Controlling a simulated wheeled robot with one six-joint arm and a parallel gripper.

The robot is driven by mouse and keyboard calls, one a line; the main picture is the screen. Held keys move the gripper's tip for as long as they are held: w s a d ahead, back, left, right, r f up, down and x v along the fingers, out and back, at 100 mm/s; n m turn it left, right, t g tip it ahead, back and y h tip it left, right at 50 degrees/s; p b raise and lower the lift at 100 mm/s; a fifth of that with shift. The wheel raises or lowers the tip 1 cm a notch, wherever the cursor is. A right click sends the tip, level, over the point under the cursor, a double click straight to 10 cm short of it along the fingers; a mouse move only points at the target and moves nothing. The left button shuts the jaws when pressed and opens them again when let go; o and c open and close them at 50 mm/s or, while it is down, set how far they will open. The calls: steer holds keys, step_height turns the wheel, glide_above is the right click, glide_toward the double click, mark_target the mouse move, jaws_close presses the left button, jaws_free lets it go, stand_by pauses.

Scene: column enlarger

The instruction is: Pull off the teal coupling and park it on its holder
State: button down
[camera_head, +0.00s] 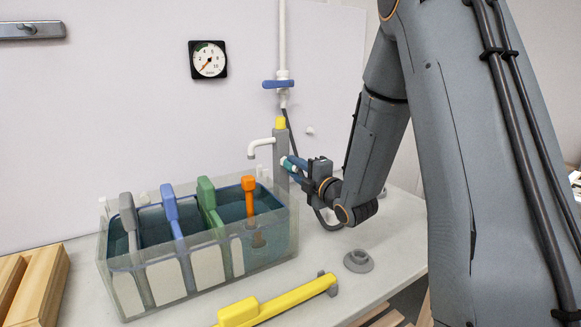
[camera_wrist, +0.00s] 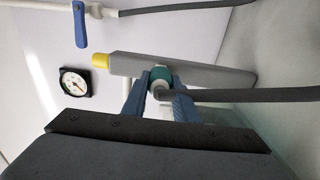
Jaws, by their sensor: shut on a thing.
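The teal coupling (camera_wrist: 160,74) is between the fingers of my gripper (camera_wrist: 158,88) in the wrist view, with a dark hose (camera_wrist: 240,96) running from it to the right. My gripper is shut on it. The coupling is right at the side of the grey post (camera_wrist: 205,70), which has a yellow top; whether it is still seated there I cannot tell. In the head view my gripper (camera_head: 292,165) is at the right side of the post (camera_head: 281,150), and the coupling is mostly hidden by the fingers. A grey round flanged piece (camera_head: 358,261) on the table may be the holder.
A clear tank (camera_head: 130,280) with several coloured-handled paddles stands left of the post. A yellow bar (camera_head: 285,302) lies in front. A pipe with a blue valve handle (camera_head: 278,84) and a gauge (camera_head: 208,60) are behind. The table around the flanged piece is clear.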

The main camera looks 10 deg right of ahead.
steer(key=shift+s, duration=0.1)
steer(key=shift+v, duration=1.15)
steer(key=v, duration=0.6)
steer(key=shift+s, duration=0.15)
steer(key=shift+d, duration=0.1)
steer(key=w+d+r+b, duration=0.1)
steer(key=w+d+b, duration=0.4)
steer(key=w, duration=1)
steer(key=w+d+r+b, duration=0.1)
steer(key=w+d+b, duration=0.4)
steer(key=w+d, duration=0.4)
steer(key=shift+w+d, duration=0.2)
steer(key=shift+w, duration=3.4)
stand_by(0.7)
